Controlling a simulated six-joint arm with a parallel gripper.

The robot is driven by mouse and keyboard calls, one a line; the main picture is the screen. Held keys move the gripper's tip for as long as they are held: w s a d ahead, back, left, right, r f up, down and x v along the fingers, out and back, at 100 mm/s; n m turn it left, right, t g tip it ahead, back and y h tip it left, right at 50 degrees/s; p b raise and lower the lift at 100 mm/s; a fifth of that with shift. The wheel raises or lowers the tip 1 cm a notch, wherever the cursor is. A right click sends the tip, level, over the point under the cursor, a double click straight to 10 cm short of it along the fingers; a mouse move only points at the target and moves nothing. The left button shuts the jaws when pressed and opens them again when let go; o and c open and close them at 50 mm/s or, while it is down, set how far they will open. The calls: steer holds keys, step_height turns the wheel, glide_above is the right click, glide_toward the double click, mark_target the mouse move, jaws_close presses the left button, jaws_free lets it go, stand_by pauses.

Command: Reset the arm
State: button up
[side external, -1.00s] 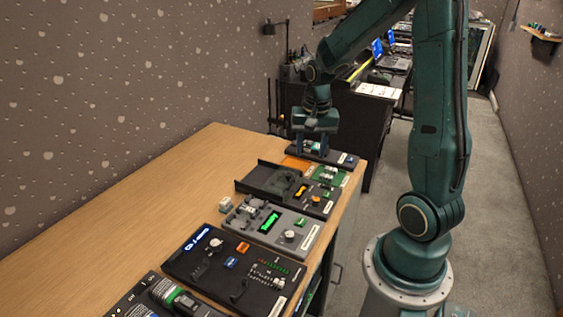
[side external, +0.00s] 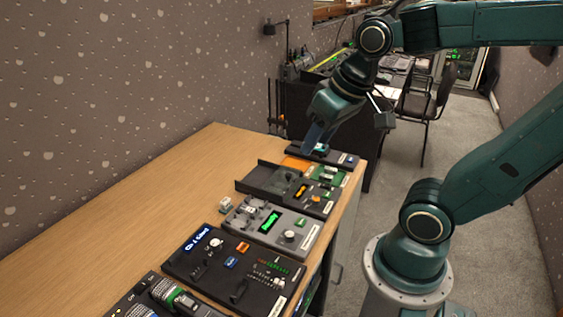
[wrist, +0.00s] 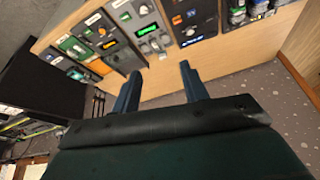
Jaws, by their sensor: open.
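My gripper (side external: 318,135) hangs over the far end of the wooden bench in the side view, tilted, above the farthest dark panel (side external: 336,157). In the wrist view my gripper (wrist: 158,82) shows its two blue fingers apart with nothing between them. The wrist view looks across the bench with the row of panels beyond the fingers. My arm is bent, with its upper link stretching out to the right edge of the side view.
The wooden bench (side external: 150,200) carries a row of panels, including a grey one with a green display (side external: 269,221) and a black one with a blue display (side external: 198,238). A chair (side external: 432,100) and another desk stand behind. The bench's left side is clear.

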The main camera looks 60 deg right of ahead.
steer(key=s+n, duration=0.1)
steer(key=s+a, duration=0.1)
steer(key=s+a+r+n, duration=0.1)
steer(key=shift+s+a+n+t+y, duration=0.25)
steer(key=shift+s+n+t+y, duration=0.05)
steer(key=shift+s+t, duration=0.1)
steer(key=shift+w, duration=0.1)
stand_by(0.7)
